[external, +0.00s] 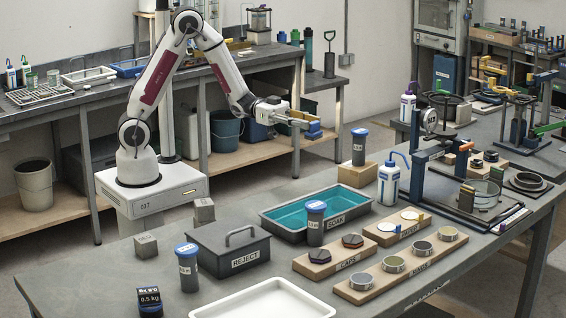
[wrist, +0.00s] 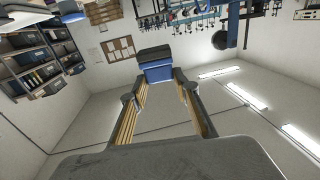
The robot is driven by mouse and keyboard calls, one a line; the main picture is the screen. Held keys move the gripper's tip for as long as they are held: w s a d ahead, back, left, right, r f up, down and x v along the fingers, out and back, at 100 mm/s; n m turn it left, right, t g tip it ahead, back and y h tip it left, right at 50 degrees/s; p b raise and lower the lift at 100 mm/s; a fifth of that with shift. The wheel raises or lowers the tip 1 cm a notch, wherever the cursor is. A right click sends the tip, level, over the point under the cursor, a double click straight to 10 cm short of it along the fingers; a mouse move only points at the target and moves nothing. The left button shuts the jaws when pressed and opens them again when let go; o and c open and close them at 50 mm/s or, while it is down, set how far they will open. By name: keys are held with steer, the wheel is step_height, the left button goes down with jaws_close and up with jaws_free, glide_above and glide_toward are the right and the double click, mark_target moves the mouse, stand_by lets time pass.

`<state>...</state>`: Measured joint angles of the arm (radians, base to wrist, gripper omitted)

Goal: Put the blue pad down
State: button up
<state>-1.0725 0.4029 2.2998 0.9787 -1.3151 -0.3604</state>
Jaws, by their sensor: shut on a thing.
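My gripper (external: 302,119) is shut on the blue pad (external: 313,131) and holds it in the air, left of the workbench's far side. In the wrist view, the pad (wrist: 158,72) shows as a blue block with a dark grey face between the fingertips of my gripper (wrist: 160,88). The wrist camera looks toward the walls and ceiling lights, so no bench surface shows under the pad there.
The dark bench holds a SOAK tray (external: 272,222) with teal liquid, a lidded REJECT box (external: 215,252), a white tray (external: 262,308) and several blue-capped bottles. A wash bottle (external: 388,186) and a blue stand (external: 420,165) rise at right. Bare bench shows at front left (external: 85,275).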

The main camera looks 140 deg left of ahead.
steer(key=s+a+n+g+y, duration=0.25)
steer(key=a+n+y, duration=0.2)
steer(key=a, duration=1.35)
steer(key=s+a+n+g+y, duration=0.25)
steer(key=a+y, duration=0.35)
steer(key=a, duration=1.2)
step_height(320, 180, down, 10)
steer(key=shift+a+f, duration=0.25)
steer(key=shift+a, duration=0.05)
steer(key=shift+w, duration=0.1)
steer(key=shift+f, duration=3.15)
steer(key=shift+f, duration=0.1)
steer(key=shift+f, duration=1.75)
steer(key=shift+f, duration=0.15)
